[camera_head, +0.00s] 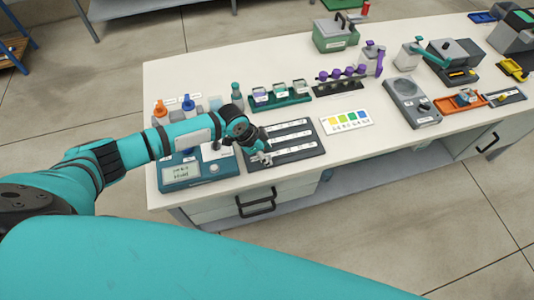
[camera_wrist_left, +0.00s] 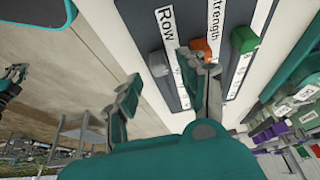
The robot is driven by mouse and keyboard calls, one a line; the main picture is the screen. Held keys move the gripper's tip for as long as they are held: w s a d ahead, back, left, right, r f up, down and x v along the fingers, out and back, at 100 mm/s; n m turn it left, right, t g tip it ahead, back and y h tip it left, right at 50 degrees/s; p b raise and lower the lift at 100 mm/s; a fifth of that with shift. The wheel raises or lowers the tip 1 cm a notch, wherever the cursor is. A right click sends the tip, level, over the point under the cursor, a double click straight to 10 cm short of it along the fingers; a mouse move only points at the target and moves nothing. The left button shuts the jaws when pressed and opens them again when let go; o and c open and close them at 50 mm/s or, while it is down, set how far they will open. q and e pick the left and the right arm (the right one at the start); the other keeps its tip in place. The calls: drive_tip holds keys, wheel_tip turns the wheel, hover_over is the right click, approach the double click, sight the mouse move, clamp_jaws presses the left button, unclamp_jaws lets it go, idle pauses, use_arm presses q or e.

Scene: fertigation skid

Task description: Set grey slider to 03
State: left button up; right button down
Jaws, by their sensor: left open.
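The grey slider (camera_wrist_left: 158,63) shows in the left wrist view on the track marked "Row", near the label end. An orange slider (camera_wrist_left: 201,48) and a green slider (camera_wrist_left: 243,40) sit on the tracks beside it. The dark slider panel (camera_head: 312,153) lies on the bench in the head view. My left gripper (camera_head: 264,157) is open over the panel's left end. The right finger partly covers the orange slider's track. The scale figures are unreadable.
A teal meter (camera_head: 182,176) stands left of the panel, and a colour card (camera_head: 346,121) lies to its right. A teal rack of vials (camera_head: 280,100) stands behind. A dark gripper (camera_wrist_left: 14,74), apparently my right one, shows small at the wrist view's left edge.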

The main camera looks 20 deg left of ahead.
use_arm(q)
drive_tip(key=shift+x, duration=1)
clamp_jaws()
